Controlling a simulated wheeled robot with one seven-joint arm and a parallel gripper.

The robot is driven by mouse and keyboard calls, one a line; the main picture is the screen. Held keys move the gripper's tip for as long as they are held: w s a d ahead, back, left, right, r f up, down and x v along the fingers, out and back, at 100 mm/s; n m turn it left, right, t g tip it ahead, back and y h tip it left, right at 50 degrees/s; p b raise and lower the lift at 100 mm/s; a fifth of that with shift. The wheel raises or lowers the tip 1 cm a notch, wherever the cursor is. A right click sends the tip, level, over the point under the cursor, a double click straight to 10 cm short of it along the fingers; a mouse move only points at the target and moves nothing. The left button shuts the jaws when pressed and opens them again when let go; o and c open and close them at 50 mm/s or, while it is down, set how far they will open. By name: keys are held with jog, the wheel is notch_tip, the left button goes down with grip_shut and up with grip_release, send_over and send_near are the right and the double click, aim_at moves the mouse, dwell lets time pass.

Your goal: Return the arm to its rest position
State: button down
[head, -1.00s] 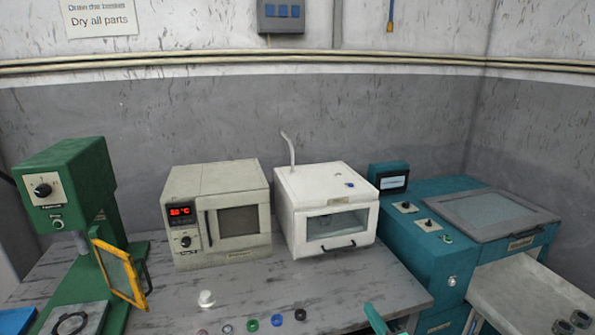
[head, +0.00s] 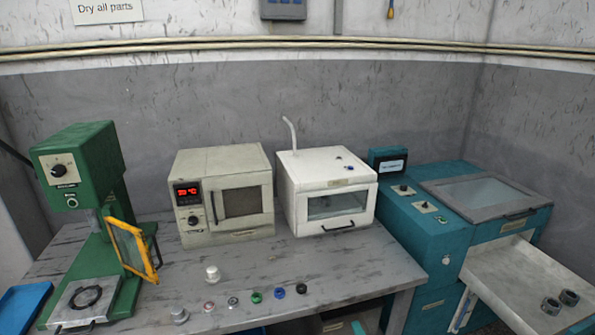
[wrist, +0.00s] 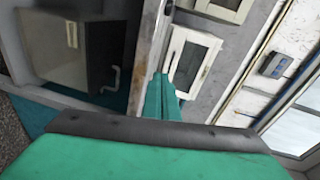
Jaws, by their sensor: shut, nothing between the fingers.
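My gripper (wrist: 162,88) shows in the wrist view as two green fingers close together, with nothing between them. It points out over the edge of the workbench (head: 345,275) and touches nothing that I can see. The wide green body of the gripper fills the bottom of that view. I cannot make out the gripper in the head view.
On the bench stand a green press (head: 85,165), a beige oven (head: 190,163), a white chamber (head: 318,165) and several small rings and parts. At right is a teal machine (head: 425,225) with a pull-out tray (head: 510,272) holding two dark rings (head: 560,302).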

jog(key=s+a+f+n+g+h, duration=0.1)
jog(key=s+a+f, duration=0.25)
jog(key=s, duration=0.45)
jog(key=s+a+f+n+h, duration=0.25)
jog(key=s+f, duration=0.25)
jog(key=s, duration=0.3)
jog(key=s+a+f+n+g, duration=0.1)
jog(key=s+a+f, duration=0.3)
jog(key=s, duration=0.4)
jog(key=s+a+r+n, duration=0.4)
jog(key=s+r, duration=0.3)
jog(key=s, duration=0.4)
jog(key=s+a+r+n+t, duration=0.1)
jog(key=s+a+r+n, duration=0.2)
jog(key=s+r+n, duration=0.3)
jog(key=s+r, duration=0.2)
jog(key=s, duration=0.3)
jog(key=shift+s+a+y, duration=0.15)
jog(key=shift+a+y, duration=0.2)
